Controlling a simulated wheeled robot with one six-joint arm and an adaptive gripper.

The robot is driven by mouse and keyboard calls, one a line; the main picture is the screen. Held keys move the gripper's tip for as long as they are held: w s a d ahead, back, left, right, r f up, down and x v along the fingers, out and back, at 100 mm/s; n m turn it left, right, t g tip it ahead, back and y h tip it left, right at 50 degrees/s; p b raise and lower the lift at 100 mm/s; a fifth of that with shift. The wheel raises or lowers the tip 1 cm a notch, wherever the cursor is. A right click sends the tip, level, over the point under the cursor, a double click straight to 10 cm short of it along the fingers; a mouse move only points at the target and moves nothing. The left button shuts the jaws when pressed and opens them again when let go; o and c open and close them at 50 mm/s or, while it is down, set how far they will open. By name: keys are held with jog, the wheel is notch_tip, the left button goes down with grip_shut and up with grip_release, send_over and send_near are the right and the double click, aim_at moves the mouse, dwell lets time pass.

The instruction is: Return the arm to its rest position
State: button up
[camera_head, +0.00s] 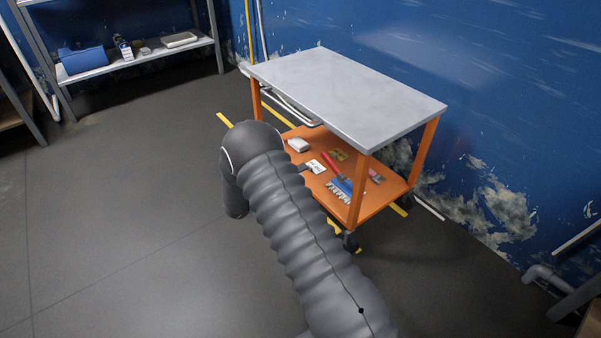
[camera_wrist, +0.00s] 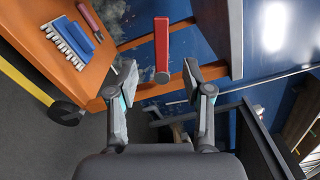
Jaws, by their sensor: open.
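My gripper (camera_wrist: 160,78) is open in the wrist view, its two fingers well apart. A red bar (camera_wrist: 161,50) shows in the gap between the fingertips, touching neither finger in the picture. I cannot tell what the bar belongs to or how far off it is. In the head view my grey, ribbed arm (camera_head: 290,215) reaches forward over the floor. It bends down at its far end, in front of the trolley. My gripper is hidden in that view.
An orange trolley (camera_head: 358,190) with a bare grey top (camera_head: 345,95) stands close to the arm. A shelf (camera_head: 135,58) stands back left. Floor at left is clear.

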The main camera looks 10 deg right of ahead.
dwell(0.3)
jog(key=s+d+f+m+g+y, duration=0.1)
jog(key=s+f+m+g+y, duration=0.1)
jog(key=s+f+m+g, duration=0.35)
jog(key=s+r+m+g+y, duration=0.3)
jog(key=s+r+m, duration=0.1)
jog(key=s+m, duration=0.8)
jog(key=s+a+r+m+t+y, duration=0.1)
jog(key=s+r+m+t+y, duration=0.2)
jog(key=s+r+m, duration=0.6)
jog(key=s+a+r+m+t+y, duration=0.2)
jog(key=s+r+m+t+y, duration=0.2)
jog(key=s+r+m+y, duration=0.4)
jog(key=shift+s+a+r+m+y, duration=0.3)
jog(key=shift+s+r+m, duration=1.55)
jog(key=shift+r, duration=3.95)
